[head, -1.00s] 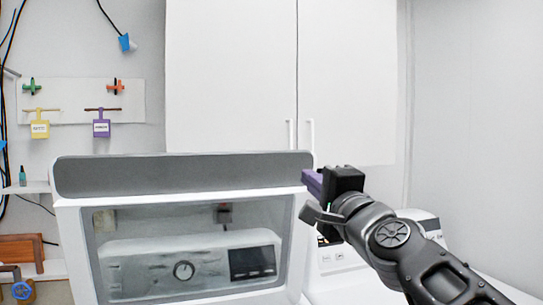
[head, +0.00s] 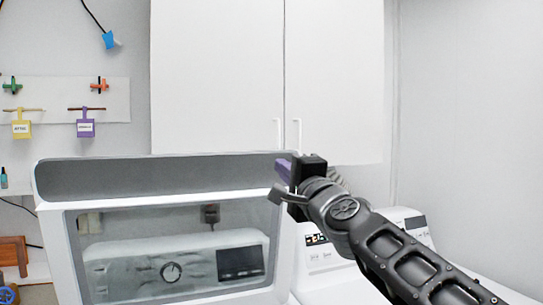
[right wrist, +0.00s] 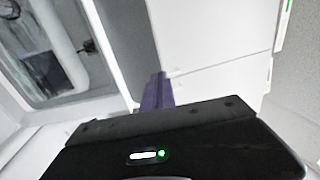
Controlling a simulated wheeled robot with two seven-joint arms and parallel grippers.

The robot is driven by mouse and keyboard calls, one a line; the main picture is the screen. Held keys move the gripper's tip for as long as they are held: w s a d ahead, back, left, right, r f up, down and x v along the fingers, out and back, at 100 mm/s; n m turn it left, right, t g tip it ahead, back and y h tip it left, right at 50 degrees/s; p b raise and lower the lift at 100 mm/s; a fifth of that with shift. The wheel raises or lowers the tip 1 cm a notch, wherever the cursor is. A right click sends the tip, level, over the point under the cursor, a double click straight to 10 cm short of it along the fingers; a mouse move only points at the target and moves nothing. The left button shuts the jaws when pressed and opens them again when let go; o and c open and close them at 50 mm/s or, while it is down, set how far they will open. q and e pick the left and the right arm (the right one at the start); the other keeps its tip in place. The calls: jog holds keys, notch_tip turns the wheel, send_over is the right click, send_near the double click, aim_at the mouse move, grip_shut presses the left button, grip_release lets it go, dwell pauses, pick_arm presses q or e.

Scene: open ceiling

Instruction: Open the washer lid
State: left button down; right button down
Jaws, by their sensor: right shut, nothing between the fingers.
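The washer lid (head: 250,176) is a white-framed panel with a glass window and a grey band along its top. It stands raised and tilted in the head view. The washer's control panel with a round knob (head: 171,271) shows through the glass. My right gripper (head: 284,167), with purple fingers, is shut and empty at the lid's upper right corner. I cannot tell whether it touches the lid. In the right wrist view the purple fingers (right wrist: 157,91) are beside the lid's grey band (right wrist: 128,38). My left gripper is not in view.
A second white machine with a lit display (head: 316,239) stands to the right, partly behind my right arm. White cabinet doors (head: 215,75) are behind the lid. Yellow (head: 22,128) and purple (head: 86,128) tags hang on the left wall.

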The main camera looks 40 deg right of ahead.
aim_at(267, 154)
jog(key=p+x, duration=0.1)
jog(key=x, duration=0.6)
jog(key=shift+w, duration=0.25)
